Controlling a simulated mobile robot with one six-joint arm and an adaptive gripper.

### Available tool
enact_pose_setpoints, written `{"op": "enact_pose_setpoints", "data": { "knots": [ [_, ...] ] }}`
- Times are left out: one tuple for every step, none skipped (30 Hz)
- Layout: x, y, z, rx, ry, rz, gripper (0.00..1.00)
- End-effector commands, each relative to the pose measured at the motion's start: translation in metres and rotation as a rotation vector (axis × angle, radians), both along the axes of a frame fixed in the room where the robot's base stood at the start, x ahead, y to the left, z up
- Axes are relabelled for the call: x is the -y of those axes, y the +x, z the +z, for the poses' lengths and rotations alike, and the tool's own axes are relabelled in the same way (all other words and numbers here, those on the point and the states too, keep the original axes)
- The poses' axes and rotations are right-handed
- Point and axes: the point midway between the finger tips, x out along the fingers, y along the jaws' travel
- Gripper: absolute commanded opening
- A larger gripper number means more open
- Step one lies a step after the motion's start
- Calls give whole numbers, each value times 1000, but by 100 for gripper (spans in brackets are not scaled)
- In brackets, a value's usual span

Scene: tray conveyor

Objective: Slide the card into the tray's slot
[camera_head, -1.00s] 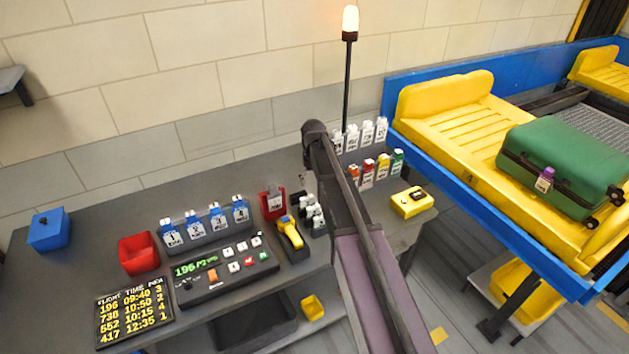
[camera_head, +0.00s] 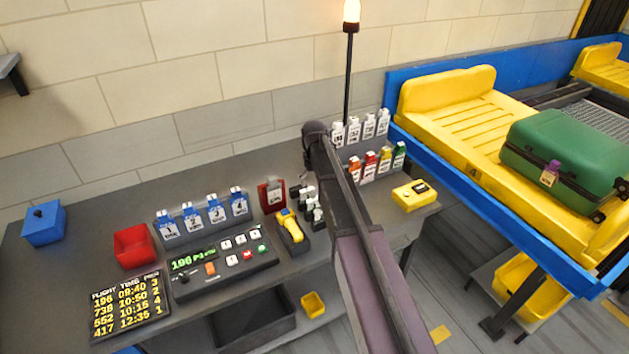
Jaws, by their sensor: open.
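The yellow tray (camera_head: 440,128) rests on the blue-sided conveyor at the right, with a green suitcase (camera_head: 570,160) on it. A dark mark like a 4 shows on the tray's near side; I cannot make out a slot. Several blue-topped cards numbered 1 to 4, such as card 4 (camera_head: 238,203), stand in a rack on the desk. I cannot tell which card is meant. My gripper (camera_head: 310,208) is open, over the desk right of the red holder (camera_head: 272,194). My arm partly hides it, and no card shows in it.
The desk also holds a blue box (camera_head: 43,224), a red bin (camera_head: 134,246), a flight board (camera_head: 130,306), a console (camera_head: 222,262), a yellow scanner (camera_head: 290,228) and a yellow device (camera_head: 414,195). White and coloured bottle-like tags stand behind my arm. A lamp pole (camera_head: 349,90) rises there.

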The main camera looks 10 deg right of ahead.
Motion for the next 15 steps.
{"op": "enact_pose_setpoints", "data": {
  "knots": [
    [0, 0, -8, 0, 0, 0, 100],
    [0, 0, -10, 0, 0, 0, 100],
    [0, 0, -13, 0, 0, 0, 100],
    [0, 0, -15, 0, 0, 0, 100],
    [0, 0, -17, 0, 0, 0, 100],
    [0, 0, -20, 0, 0, 0, 100],
    [0, 0, -23, 0, 0, -1, 100],
    [0, 0, -25, 0, 0, -1, 100],
    [1, 0, -28, 0, 0, -1, 100],
    [1, 0, -30, 0, 0, -1, 100],
    [1, 0, -32, 0, 0, -1, 100],
    [1, 0, -35, 0, 0, -1, 100],
    [1, 0, -37, 0, 0, -1, 100],
    [1, 0, -40, 0, 0, -1, 100],
    [1, 0, -43, 0, 0, -1, 100]
  ]
}}
